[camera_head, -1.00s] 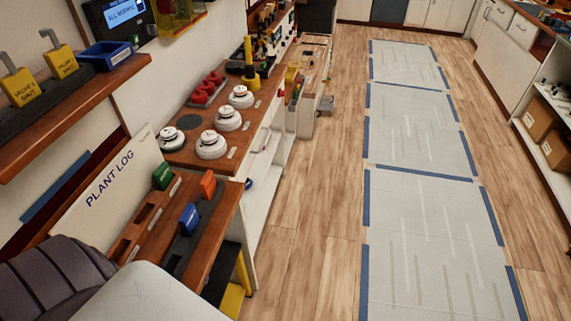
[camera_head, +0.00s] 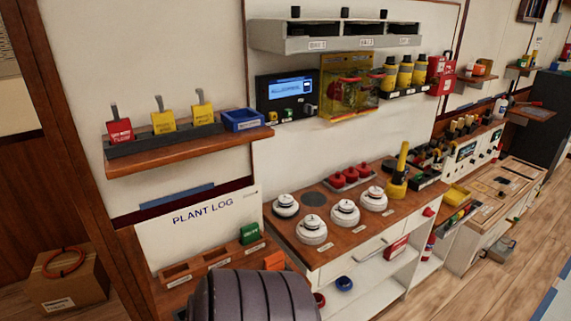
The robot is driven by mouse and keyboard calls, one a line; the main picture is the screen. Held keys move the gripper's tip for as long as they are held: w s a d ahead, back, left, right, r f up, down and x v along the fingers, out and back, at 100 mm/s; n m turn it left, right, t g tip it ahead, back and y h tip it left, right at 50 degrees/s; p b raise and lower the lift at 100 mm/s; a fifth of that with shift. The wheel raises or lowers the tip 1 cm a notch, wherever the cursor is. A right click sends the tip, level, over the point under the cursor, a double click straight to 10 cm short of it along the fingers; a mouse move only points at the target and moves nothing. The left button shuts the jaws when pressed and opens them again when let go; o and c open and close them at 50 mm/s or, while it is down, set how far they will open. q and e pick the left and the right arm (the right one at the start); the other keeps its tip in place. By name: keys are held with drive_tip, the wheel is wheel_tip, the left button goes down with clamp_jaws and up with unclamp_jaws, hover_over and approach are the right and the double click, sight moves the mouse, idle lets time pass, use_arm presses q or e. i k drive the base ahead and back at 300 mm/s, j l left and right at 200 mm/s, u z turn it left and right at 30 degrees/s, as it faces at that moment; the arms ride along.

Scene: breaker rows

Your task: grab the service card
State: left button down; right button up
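I cannot pick out a thing that is surely the service card; the small labels are too blurred to read. A red tag (camera_head: 119,131) and two yellow tags, one in the middle (camera_head: 164,122) and one at the right (camera_head: 202,114), stand upright in a dark rack on the left wall shelf. A green block (camera_head: 249,234) and an orange block (camera_head: 274,261) sit by the slotted wooden rack under the PLANT LOG board (camera_head: 200,232). Neither gripper is in view. A dark ribbed part of mine hides the bottom middle, including part of that rack.
A blue bin (camera_head: 242,120) stands at the shelf's right end. White round detectors (camera_head: 312,228) and red items (camera_head: 350,177) sit on the wooden counter. A cardboard box (camera_head: 70,283) stands at the lower left. Open floor (camera_head: 500,290) lies at the right.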

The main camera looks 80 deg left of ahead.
sight(276, 262)
drive_tip(key=i+u, duration=0.25)
drive_tip(key=u, duration=0.15)
drive_tip(key=i+u, duration=0.2)
drive_tip(key=u, duration=0.2)
drive_tip(key=i+l+u, duration=0.1)
drive_tip(key=i+u, duration=0.15)
drive_tip(key=u, duration=0.2)
drive_tip(key=i+l+u, duration=0.15)
drive_tip(key=u, duration=0.25)
